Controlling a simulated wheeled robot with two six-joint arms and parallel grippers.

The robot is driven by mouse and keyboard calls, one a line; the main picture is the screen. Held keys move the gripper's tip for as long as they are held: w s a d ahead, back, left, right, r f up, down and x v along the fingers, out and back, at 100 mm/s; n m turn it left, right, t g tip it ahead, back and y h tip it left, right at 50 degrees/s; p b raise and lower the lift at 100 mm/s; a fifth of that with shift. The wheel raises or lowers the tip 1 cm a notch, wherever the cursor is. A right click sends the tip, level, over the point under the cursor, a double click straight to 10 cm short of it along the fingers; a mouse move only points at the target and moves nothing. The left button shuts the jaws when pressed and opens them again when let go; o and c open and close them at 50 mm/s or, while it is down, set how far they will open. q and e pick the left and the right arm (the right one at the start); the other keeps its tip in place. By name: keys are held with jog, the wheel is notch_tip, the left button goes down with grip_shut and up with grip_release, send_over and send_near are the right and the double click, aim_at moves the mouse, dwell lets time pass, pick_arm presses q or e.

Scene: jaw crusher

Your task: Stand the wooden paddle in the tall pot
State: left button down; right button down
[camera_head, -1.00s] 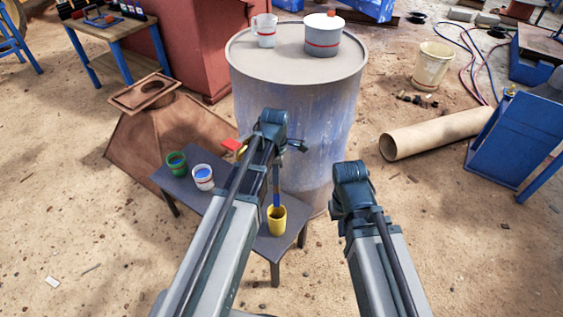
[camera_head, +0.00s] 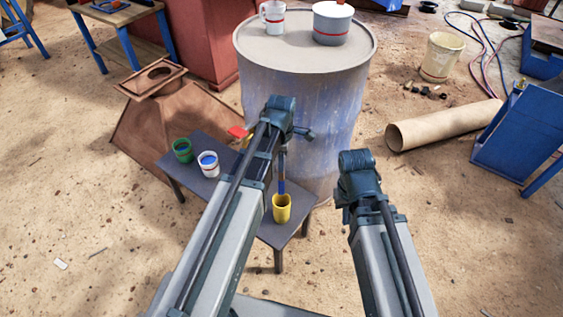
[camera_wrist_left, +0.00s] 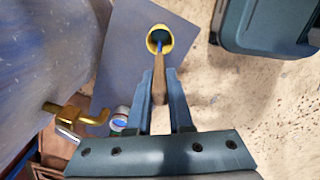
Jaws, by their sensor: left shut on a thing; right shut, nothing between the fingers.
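My left gripper (camera_head: 283,148) is shut on the wooden paddle (camera_wrist_left: 159,88), and its fingers also show in the left wrist view (camera_wrist_left: 160,105). The paddle hangs about upright, with its blue lower part (camera_head: 282,186) downward. That part meets the mouth of the yellow pot (camera_head: 282,210) in the head view. In the left wrist view its end overlaps the opening of the yellow pot (camera_wrist_left: 155,32); how deep it sits is unclear. The pot stands on the small dark table. My right gripper (camera_head: 343,214) is shut and empty, right of the table; its fingers are mostly hidden.
On the dark table (camera_head: 228,192) stand a green pot (camera_head: 182,151) and a white pot with blue inside (camera_head: 208,165). A large drum (camera_head: 310,105) with a red-handled brass tap (camera_wrist_left: 92,116) stands close behind. A cardboard tube (camera_head: 445,125) lies at right.

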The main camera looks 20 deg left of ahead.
aim_at(281, 185)
pick_arm(q)
jog(key=shift+f+b, duration=5.85)
jog(key=shift+f, duration=0.4)
jog(key=c, duration=0.7)
grip_release()
jog(key=shift+c, duration=0.2)
jog(key=shift+r, duration=0.1)
notch_tip(281, 185, up, 14)
jog(key=p, duration=1.4)
